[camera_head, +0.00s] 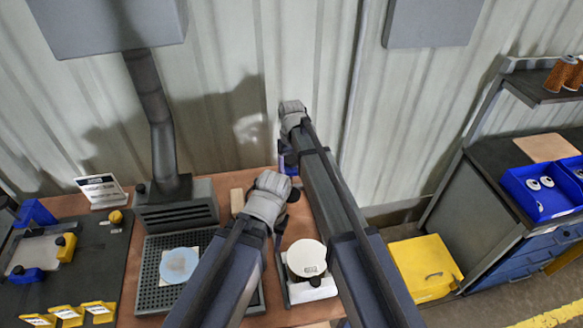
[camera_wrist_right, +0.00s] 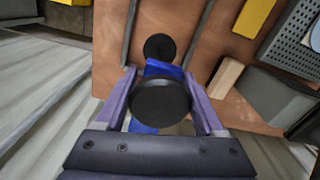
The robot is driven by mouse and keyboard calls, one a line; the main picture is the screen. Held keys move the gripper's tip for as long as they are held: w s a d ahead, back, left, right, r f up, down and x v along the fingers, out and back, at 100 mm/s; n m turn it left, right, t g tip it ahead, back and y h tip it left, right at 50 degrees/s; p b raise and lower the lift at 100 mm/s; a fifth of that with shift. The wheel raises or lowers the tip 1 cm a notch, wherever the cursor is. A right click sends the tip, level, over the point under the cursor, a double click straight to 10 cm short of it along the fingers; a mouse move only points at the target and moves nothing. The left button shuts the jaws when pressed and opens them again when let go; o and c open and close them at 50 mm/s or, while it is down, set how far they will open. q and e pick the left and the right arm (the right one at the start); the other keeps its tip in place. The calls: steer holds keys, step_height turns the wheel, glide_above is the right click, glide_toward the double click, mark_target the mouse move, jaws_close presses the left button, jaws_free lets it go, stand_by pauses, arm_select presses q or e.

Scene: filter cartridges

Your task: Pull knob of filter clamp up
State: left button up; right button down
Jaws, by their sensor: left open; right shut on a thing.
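The filter clamp shows in the right wrist view as a blue body (camera_wrist_right: 155,68) with a large round black knob (camera_wrist_right: 160,98) nearest the camera. A smaller black disc (camera_wrist_right: 160,47) shows just beyond it. My right gripper (camera_wrist_right: 160,84) has a purple finger on each side of the knob and is shut on it. In the head view my right gripper (camera_head: 288,146) is at the table's back edge, and the arm hides most of the clamp. My left gripper (camera_head: 281,213) is open, lower in the picture, over the table; its fingertips are mostly hidden.
A white round-topped item (camera_head: 306,258) stands between my arms. A tan block (camera_head: 237,201) and a perforated tray with a pale blue disc (camera_head: 178,265) lie left of my left gripper. A fume arm (camera_head: 150,105) rises behind. A yellow bin (camera_head: 425,267) stands right.

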mark_target(292, 159)
step_height(292, 159, up, 5)
steer(key=p, duration=0.4)
steer(key=shift+f, duration=0.2)
jaws_free()
step_height(292, 159, up, 8)
steer(key=p, duration=0.8)
steer(key=shift+f, duration=0.1)
